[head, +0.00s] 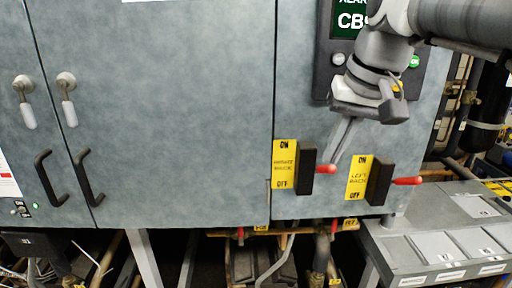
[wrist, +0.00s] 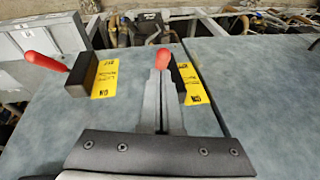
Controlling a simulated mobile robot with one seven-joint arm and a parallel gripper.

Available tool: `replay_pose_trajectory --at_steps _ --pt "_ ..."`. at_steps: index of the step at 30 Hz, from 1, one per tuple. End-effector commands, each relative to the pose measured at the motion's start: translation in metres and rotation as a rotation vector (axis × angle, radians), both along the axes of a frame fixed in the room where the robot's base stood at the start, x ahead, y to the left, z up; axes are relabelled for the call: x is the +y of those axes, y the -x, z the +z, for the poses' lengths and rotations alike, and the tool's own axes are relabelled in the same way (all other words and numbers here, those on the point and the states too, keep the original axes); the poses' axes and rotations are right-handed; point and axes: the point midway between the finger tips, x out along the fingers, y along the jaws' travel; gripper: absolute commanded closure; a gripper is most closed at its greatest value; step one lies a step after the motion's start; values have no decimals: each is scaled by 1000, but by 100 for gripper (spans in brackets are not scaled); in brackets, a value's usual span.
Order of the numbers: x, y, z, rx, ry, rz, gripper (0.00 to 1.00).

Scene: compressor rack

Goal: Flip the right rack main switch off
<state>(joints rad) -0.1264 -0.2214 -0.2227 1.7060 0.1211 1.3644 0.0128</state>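The right rack switch is the left one of two on the cabinet front. It has a black block (head: 307,167), a yellow label (head: 285,164) with ON at the top and OFF at the bottom, and a red-tipped handle (head: 325,169) sticking outward at about mid-height. The label's middle words are hard to read. My gripper (head: 334,163) points down at this handle from above, fingers close together. In the upside-down wrist view, the fingertips (wrist: 162,72) are at the red handle (wrist: 164,58), and the fingers partly cover the switch. Whether they touch it is unclear.
The left rack switch (head: 379,181) sits close by on the right, with its own red handle (head: 408,181) sticking out. A dark panel with a green display (head: 349,20) is above, behind my arm. A grey bench (head: 440,235) stands at lower right; pipes run below.

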Motion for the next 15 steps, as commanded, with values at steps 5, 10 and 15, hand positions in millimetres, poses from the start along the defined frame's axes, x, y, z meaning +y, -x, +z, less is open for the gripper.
replay_pose_trajectory --at_steps 5,10,15 --pt "0 7 -15 -71 0 0 100" --pt "0 14 -24 -177 0 1 100" --pt "0 21 -33 -282 0 0 100"
